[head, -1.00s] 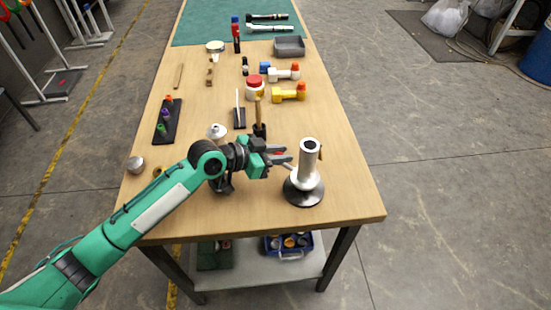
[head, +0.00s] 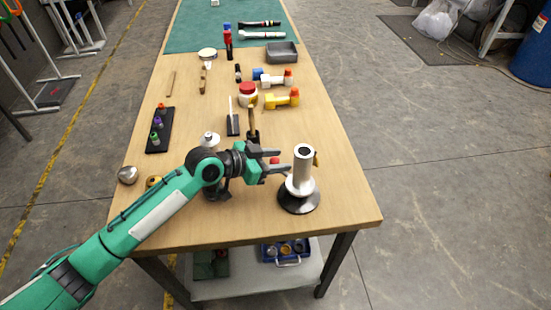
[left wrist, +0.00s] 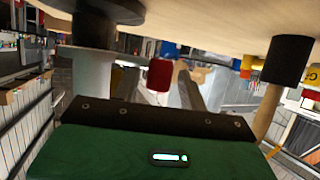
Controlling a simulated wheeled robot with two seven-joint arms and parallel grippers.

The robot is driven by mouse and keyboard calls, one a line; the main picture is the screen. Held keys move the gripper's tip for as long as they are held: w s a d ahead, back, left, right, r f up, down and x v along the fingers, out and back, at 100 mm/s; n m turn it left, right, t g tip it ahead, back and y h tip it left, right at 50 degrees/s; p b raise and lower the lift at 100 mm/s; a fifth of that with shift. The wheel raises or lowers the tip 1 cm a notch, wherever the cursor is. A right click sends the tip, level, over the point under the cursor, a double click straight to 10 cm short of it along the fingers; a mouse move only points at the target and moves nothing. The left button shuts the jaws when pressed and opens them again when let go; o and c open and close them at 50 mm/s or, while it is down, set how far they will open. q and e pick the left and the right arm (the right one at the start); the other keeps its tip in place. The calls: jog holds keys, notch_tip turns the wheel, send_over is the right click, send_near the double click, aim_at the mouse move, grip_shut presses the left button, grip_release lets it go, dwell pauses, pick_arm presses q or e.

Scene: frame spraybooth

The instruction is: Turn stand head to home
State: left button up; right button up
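The stand (head: 302,172) is a silver upright tube on a round black base, at the near right of the table. A small brownish knob shows at the right of its tube. A red-ended piece (head: 275,160) shows left of the tube; whether it joins the stand is unclear. My left gripper (head: 283,161) is open just left of the tube, with the red piece between its fingers. In the left wrist view the red piece (left wrist: 160,75) appears between the spread fingers, with the stand's tube (left wrist: 88,72) at left. Contact cannot be told. My right gripper is out of view.
Behind the gripper stand a dark holder with a wooden handle (head: 252,122) and a white-topped item (head: 210,139). A red-lidded jar (head: 248,93) and yellow piece (head: 282,99) are farther back. The table (head: 345,195) is clear right of the stand.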

pick_arm(q)
jog(key=shift+s, duration=0.15)
jog(key=shift+r, duration=0.1)
jog(key=shift+s+a+r, duration=0.1)
jog(key=shift+a+r, duration=0.05)
jog(key=shift+a, duration=0.2)
jog(key=b+v, duration=0.2)
jog(key=v, duration=1.1)
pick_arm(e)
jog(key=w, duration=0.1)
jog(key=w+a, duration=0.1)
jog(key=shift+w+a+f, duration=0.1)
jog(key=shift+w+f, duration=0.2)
